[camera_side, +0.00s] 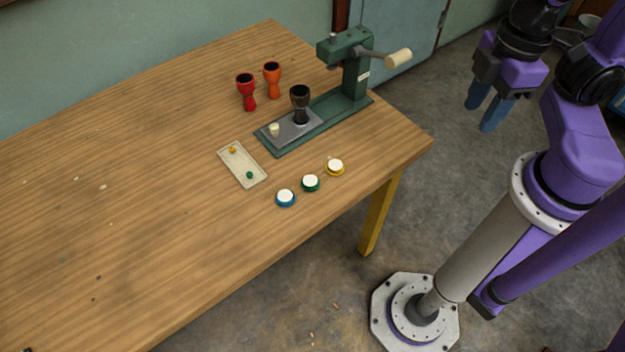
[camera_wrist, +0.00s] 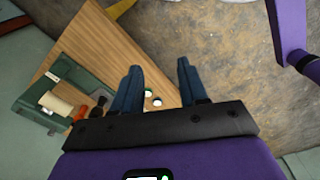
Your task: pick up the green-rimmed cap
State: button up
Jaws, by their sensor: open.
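The green-rimmed cap (camera_side: 310,182) has a white top and lies on the wooden table near its front edge. It is the middle one of a row, between a blue-rimmed cap (camera_side: 285,198) and a yellow-rimmed cap (camera_side: 335,167). My gripper (camera_side: 480,116) is open and empty, high up and to the right of the table, well apart from the caps. In the wrist view its two blue fingers (camera_wrist: 159,67) are spread. Two small white-topped caps show between them there; their rim colours are too small to tell surely.
A green press (camera_side: 357,70) with a handle stands behind the caps, with a black goblet drum (camera_side: 300,103) on its base. Red (camera_side: 246,90) and orange (camera_side: 272,78) goblet drums stand behind. A pale tray (camera_side: 246,180) lies left of the caps. The table's left is mostly clear.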

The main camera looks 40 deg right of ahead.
jog(key=o, duration=0.4)
jog(key=shift+o, duration=0.2)
jog(key=n, duration=0.8)
send_over(310, 180)
notch_tip(310, 180, down, 8)
jog(key=f, duration=0.8)
jog(key=a+f, duration=0.1)
jog(key=f, duration=0.3)
jog(key=shift+f, duration=0.4)
jog(key=f, duration=0.1)
jog(key=d+f, duration=0.1)
jog(key=f, duration=0.1)
jog(key=shift+f, duration=1.05)
